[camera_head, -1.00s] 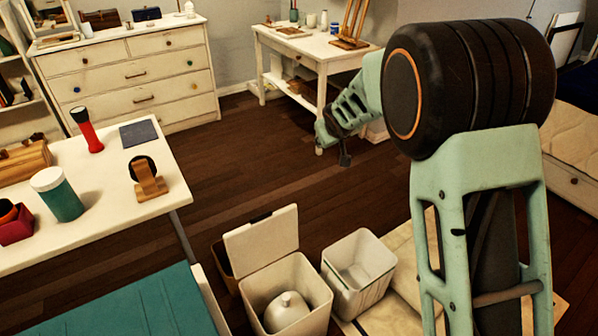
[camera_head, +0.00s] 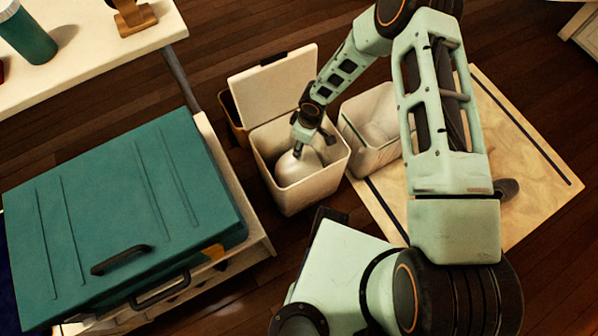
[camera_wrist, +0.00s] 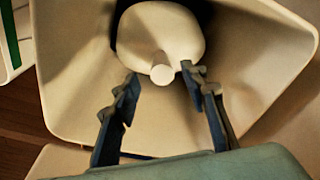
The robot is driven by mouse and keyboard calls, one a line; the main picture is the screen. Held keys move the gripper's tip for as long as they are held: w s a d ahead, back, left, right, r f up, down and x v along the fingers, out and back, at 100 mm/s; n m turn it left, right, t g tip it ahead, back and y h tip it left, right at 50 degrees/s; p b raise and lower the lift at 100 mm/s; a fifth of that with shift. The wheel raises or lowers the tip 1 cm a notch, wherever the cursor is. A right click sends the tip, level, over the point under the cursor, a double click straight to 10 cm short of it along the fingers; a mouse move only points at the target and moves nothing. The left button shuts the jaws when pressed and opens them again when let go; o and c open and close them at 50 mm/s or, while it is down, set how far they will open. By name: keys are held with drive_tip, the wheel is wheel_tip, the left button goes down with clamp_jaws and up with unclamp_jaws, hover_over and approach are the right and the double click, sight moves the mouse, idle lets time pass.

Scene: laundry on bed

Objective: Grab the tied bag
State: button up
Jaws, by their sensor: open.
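The tied bag (camera_head: 297,170) is pale and rounded, and sits inside an open white bin (camera_head: 318,192). In the wrist view the tied bag (camera_wrist: 160,25) lies in the bin (camera_wrist: 75,85), with its stubby knot (camera_wrist: 162,68) pointing toward the camera. My gripper (camera_head: 302,150) reaches down into the bin just above the bag. In the wrist view my gripper (camera_wrist: 160,84) is open and empty, with one finger on each side of the knot. The right fingertip is close to the knot; I cannot tell if they touch.
The bin's raised lid (camera_head: 272,88) stands behind it. A second white bin (camera_head: 372,152) with pale contents is close on the right, on a beige mat (camera_head: 520,150). A teal-topped cabinet (camera_head: 120,215) is at left. A white table (camera_head: 85,60) is at upper left.

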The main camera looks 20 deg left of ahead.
sight(299, 168)
drive_tip(key=f, duration=0.2)
drive_tip(key=f+b, duration=0.1)
drive_tip(key=f, duration=0.2)
drive_tip(key=a+f+b, duration=0.1)
drive_tip(key=f, duration=0.1)
drive_tip(key=shift+f, duration=0.15)
drive_tip(key=shift+c, duration=0.5)
clamp_jaws()
